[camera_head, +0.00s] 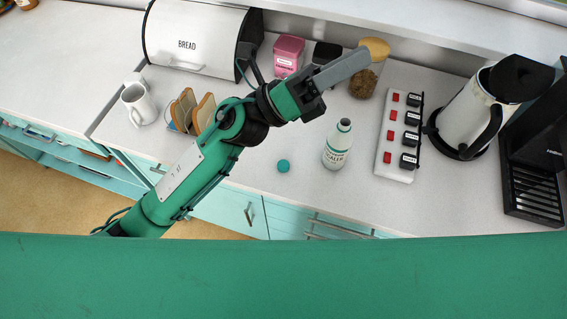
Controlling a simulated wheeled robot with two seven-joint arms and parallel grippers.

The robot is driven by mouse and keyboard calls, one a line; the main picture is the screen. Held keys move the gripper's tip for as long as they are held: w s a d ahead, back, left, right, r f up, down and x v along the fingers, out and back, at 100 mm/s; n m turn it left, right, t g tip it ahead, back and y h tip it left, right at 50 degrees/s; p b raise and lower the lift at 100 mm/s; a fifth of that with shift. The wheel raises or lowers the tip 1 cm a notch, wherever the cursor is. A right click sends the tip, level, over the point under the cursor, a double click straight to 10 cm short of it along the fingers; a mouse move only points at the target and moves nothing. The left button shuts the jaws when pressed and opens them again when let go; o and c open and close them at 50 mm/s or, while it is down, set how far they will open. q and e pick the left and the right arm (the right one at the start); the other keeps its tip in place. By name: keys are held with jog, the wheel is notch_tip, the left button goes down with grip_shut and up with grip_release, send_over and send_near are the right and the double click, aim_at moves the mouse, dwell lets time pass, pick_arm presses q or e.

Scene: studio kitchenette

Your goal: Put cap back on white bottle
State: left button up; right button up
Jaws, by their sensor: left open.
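The white bottle (337,148) stands upright and uncapped on the white counter, with a green label band. The teal cap (283,166) lies on the counter to the left of the bottle. My left gripper (360,58) is above the counter, pointing up and right, beyond the bottle in the picture. It is open, and I see nothing held in it; its fingers overlap in this view. It does not touch the bottle or the cap. My right gripper is not in view.
A power strip (398,140) with black plugs and a white coffee pot (467,112) stand right of the bottle. A toast rack (193,112), mug (139,103) and bread bin (195,40) are left. A pink canister (288,55) stands behind. The counter around the cap is clear.

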pick_arm(q)
jog(key=s+d+f+m+g+y, duration=0.2)
jog(key=s+f+m+g+y, duration=0.3)
jog(key=m, duration=0.4)
jog(key=s+d+f+m+g+y, duration=0.25)
jog(key=f+m+g+y, duration=0.25)
jog(key=f+m+y, duration=0.25)
jog(key=w+a+f+m+t+y, duration=0.2)
jog(key=w+a+f+t+y, duration=0.1)
jog(key=w+a+y, duration=0.3)
jog(key=w+a+f+m+t+y, duration=0.3)
jog(key=w+a+f+t+y, duration=0.1)
jog(key=a, duration=0.4)
jog(key=w+f+y, duration=0.1)
jog(key=w+y, duration=0.1)
jog(key=shift+w+f, duration=0.35)
jog(key=shift+m, duration=0.25)
jog(key=p, duration=0.3)
send_over(282, 163)
notch_tip(282, 163, down, 7)
jog(key=shift+a+f, duration=0.1)
jog(key=shift+f, duration=0.75)
